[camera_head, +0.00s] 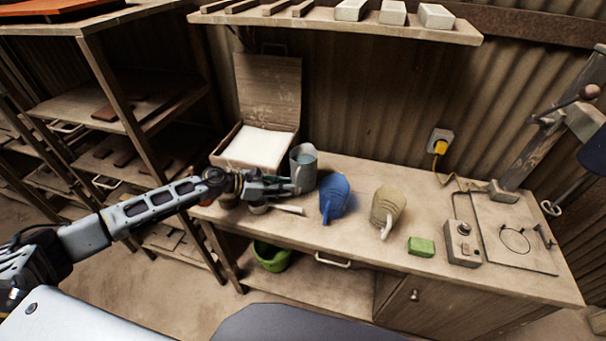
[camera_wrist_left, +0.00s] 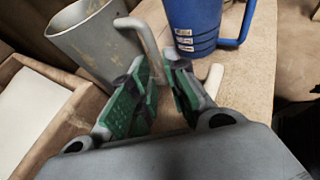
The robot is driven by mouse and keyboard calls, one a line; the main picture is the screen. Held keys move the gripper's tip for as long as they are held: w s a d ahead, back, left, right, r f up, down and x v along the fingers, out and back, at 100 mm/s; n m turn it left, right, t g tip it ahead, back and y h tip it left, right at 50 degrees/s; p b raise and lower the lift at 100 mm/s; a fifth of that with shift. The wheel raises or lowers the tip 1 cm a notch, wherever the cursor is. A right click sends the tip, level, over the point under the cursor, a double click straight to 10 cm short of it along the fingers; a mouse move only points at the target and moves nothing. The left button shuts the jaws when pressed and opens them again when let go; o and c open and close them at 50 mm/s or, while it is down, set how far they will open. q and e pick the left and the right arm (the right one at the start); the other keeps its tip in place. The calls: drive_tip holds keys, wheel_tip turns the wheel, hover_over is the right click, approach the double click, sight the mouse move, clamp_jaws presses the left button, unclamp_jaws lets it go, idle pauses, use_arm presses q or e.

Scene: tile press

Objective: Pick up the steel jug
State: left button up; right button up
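The steel jug (camera_head: 303,172) is grey and stands on the workbench (camera_head: 330,250), left of a blue jug (camera_head: 334,197). In the left wrist view the steel jug (camera_wrist_left: 88,48) is at the upper left, with its pale handle (camera_wrist_left: 142,38) toward the fingertips. My left gripper (camera_head: 291,187) reaches in from the left, low in front of the steel jug. Its green-padded fingers (camera_wrist_left: 161,68) are apart, and the handle's lower part shows at the gap between the tips. I cannot tell whether they touch it. My right gripper is not in view.
The blue jug (camera_wrist_left: 207,25) is close right of the fingers. A beige jug (camera_head: 387,208), green block (camera_head: 421,246) and control box (camera_head: 462,243) stand farther right. An open box (camera_head: 262,146) is behind the gripper. A shelf (camera_head: 330,22) hangs above.

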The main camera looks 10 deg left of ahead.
sight(297, 192)
use_arm(q)
drive_tip(key=shift+w+d+f+p, duration=0.1)
drive_tip(key=shift+w+d+p, duration=0.55)
drive_tip(key=shift+d, duration=0.35)
drive_tip(key=shift+x, duration=1.3)
drive_tip(key=shift+a+f, duration=0.1)
drive_tip(key=shift+c, duration=0.2)
clamp_jaws()
drive_tip(key=shift+w, duration=0.1)
